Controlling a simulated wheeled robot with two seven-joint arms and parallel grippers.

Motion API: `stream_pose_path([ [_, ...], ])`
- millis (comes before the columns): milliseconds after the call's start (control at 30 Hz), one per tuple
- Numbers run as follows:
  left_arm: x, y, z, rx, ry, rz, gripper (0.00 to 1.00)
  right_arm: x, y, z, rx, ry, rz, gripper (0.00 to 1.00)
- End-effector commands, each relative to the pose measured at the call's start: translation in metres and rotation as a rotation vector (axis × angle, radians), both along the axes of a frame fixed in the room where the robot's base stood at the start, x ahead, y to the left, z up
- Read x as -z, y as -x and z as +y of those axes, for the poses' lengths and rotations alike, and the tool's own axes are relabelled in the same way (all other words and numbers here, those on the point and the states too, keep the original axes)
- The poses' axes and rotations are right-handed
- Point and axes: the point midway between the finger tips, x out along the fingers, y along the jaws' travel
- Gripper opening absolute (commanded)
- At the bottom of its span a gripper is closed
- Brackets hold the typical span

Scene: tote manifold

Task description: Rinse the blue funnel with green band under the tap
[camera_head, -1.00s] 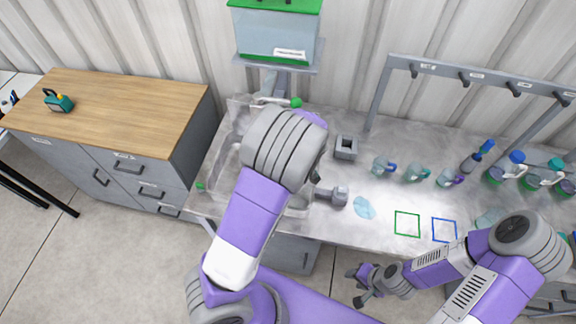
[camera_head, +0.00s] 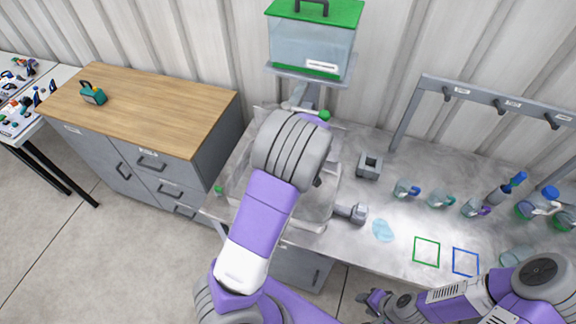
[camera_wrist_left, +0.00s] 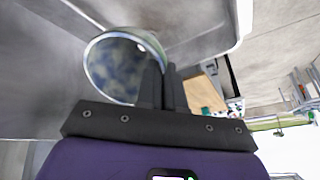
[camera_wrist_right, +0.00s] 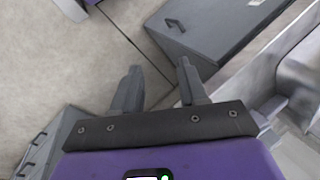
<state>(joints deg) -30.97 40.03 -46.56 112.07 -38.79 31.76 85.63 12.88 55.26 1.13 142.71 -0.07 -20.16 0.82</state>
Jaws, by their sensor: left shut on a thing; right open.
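My left arm covers much of the sink (camera_head: 240,185) in the head view and hides the left gripper there. In the left wrist view the left gripper (camera_wrist_left: 163,85) is shut on a round, wide-mouthed thing that looks like the funnel (camera_wrist_left: 115,68). Its mouth faces the camera with a bluish mottled inside; a green band cannot be made out clearly. The tap (camera_head: 303,95), with a green knob (camera_head: 325,115), stands behind the sink, partly hidden. My right gripper (camera_head: 367,305) is open and empty in front of the counter; its parted fingers show in the right wrist view (camera_wrist_right: 160,85).
A water tank (camera_head: 313,48) with green lid stands above the tap. On the counter are a grey square holder (camera_head: 369,167), several cups (camera_head: 405,189), a pale blue patch (camera_head: 383,230), and green (camera_head: 426,251) and blue (camera_head: 466,262) outlines. A wooden-topped cabinet (camera_head: 150,105) stands left.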

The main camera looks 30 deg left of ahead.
Motion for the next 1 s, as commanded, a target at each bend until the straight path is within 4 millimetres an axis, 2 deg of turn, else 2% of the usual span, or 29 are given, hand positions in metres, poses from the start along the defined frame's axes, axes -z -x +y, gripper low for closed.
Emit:
stream_pose_path([
  [133, 0.000, 0.000, 0.000, 0.000, 0.000, 0.000, 0.00, 0.000, 0.000, 0.000, 0.000, 0.000, 0.000, 0.43],
  [233, 0.000, 0.000, 0.000, 0.000, 0.000, 0.000, 0.00, 0.000, -0.001, 0.001, 0.000, -0.001, 0.001, 0.56],
  [333, 0.000, 0.000, 0.000, 0.000, 0.000, 0.000, 0.00, 0.001, -0.010, 0.006, 0.001, -0.012, 0.006, 0.58],
  [467, 0.000, 0.000, 0.000, 0.000, 0.000, 0.000, 0.00, 0.003, -0.037, 0.025, 0.005, -0.052, 0.024, 0.58],
  [567, 0.000, 0.000, 0.000, 0.000, 0.000, 0.000, 0.00, -0.002, -0.068, 0.051, 0.007, -0.108, 0.048, 0.58],
  [767, 0.000, 0.000, 0.000, 0.000, 0.000, 0.000, 0.00, -0.035, -0.134, 0.112, 0.008, -0.266, 0.090, 0.58],
  [867, 0.000, 0.000, 0.000, 0.000, 0.000, 0.000, 0.00, -0.062, -0.164, 0.144, -0.001, -0.363, 0.107, 0.58],
  [1000, 0.000, 0.000, 0.000, 0.000, 0.000, 0.000, 0.00, -0.113, -0.203, 0.186, -0.023, -0.516, 0.127, 0.58],
])
